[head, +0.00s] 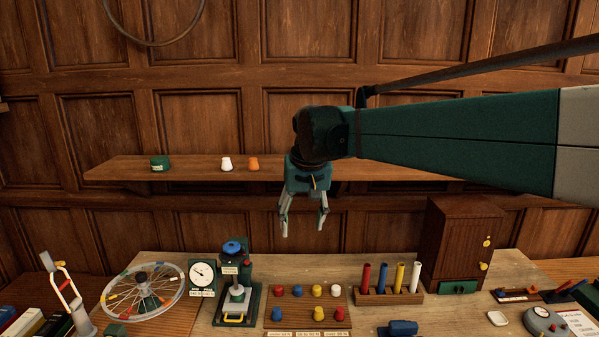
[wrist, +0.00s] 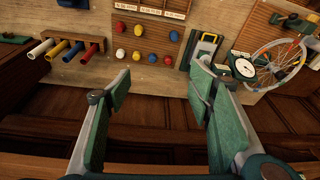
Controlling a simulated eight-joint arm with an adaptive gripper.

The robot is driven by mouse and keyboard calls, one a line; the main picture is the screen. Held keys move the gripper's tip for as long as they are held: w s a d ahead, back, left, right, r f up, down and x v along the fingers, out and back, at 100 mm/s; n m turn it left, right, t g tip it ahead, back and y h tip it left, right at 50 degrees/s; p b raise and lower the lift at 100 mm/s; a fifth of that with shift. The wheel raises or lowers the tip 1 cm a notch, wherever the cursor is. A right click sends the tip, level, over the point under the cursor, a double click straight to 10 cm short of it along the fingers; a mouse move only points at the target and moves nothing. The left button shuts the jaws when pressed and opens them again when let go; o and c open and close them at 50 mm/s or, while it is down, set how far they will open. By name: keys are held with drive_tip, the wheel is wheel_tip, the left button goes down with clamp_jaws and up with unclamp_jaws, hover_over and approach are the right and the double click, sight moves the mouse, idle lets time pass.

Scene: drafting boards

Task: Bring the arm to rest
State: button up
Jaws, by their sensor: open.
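My gripper (head: 304,228) hangs below my green arm in the head view, fingers pointing down and spread apart. It is open and nothing is between the fingers. It is in front of the wooden wall shelf and above the back part of the workbench. In the wrist view my gripper (wrist: 163,90) shows two green-padded fingers wide apart, with dark panelling and the bench's back edge between and beyond them. My arm reaches in from the right of the head view.
The shelf (head: 200,172) holds a green container (head: 160,164), a white piece (head: 226,164) and an orange piece (head: 254,164). On the bench (head: 390,267) stand a wheel (head: 172,290), a gauge (head: 203,274), a press (head: 236,285), a board with knobs (head: 307,294), coloured tubes (head: 390,282) and a wooden cabinet (head: 455,245).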

drive_tip(key=s+d+f+t+b, duration=0.1)
drive_tip(key=s+d+f, duration=0.5)
drive_tip(key=s, duration=0.4)
drive_tip(key=s+d+f+m+t+b, duration=0.1)
drive_tip(key=s+d+f+t+b, duration=0.1)
drive_tip(key=s+d+f, duration=0.5)
drive_tip(key=s+d+f+t+b, duration=0.1)
drive_tip(key=s+d+f, duration=0.6)
drive_tip(key=s, duration=0.7)
drive_tip(key=shift+s+d+m+h+b, duration=0.2)
drive_tip(key=shift+d+m+h+b, duration=0.2)
drive_tip(key=shift+d+b, duration=0.3)
drive_tip(key=shift+a+r, duration=0.1)
drive_tip(key=shift+r, duration=0.05)
